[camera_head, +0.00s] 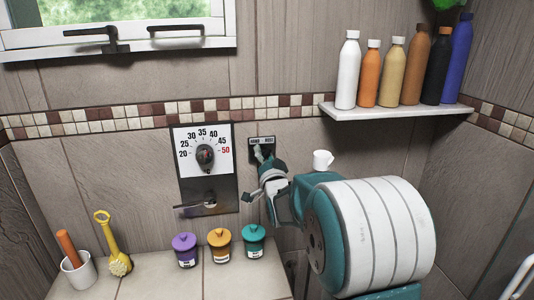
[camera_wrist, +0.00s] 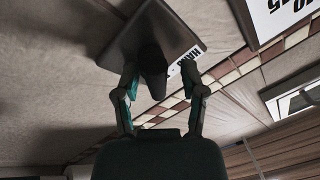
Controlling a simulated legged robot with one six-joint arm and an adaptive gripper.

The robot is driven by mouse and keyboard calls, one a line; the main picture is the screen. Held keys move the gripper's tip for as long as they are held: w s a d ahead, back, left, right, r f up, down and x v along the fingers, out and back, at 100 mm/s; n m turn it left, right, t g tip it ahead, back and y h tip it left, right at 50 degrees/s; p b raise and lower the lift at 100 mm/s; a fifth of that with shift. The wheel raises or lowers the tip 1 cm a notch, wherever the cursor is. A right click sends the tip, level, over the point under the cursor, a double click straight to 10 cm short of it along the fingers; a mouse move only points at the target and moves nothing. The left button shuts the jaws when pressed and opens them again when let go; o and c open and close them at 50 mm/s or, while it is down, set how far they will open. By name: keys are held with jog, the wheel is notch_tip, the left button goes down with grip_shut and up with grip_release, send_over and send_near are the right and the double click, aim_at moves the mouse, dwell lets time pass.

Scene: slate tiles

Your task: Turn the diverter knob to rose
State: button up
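The diverter plate (camera_head: 270,154) is a small dark square on the tiled wall, right of the temperature dial. Its white label has two words; in the wrist view only "HAND" is readable on the plate (camera_wrist: 185,28). The diverter knob (camera_wrist: 153,68) stands out dark from the plate, and its small lever (camera_head: 258,152) shows pale in the head view. My gripper (camera_head: 262,160) is at the plate, partly covering it. In the wrist view my gripper (camera_wrist: 160,76) has its fingers apart, one on each side of the knob. Whether either finger touches the knob is unclear.
The temperature dial (camera_head: 205,154) with a lever below is left of the plate. A shelf (camera_head: 400,111) with several bottles is at upper right. A white cup (camera_head: 323,159) shows behind my arm. Purple (camera_head: 185,250), orange (camera_head: 220,245) and teal (camera_head: 254,241) jars stand on the ledge below.

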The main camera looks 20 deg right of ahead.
jog(key=shift+a, duration=0.2)
jog(key=shift+d+f, duration=0.1)
jog(key=shift+d, duration=0.15)
jog(key=shift+s, duration=0.3)
jog(key=v, duration=1.1)
jog(key=shift+s+a, duration=0.15)
jog(key=shift+a, duration=0.05)
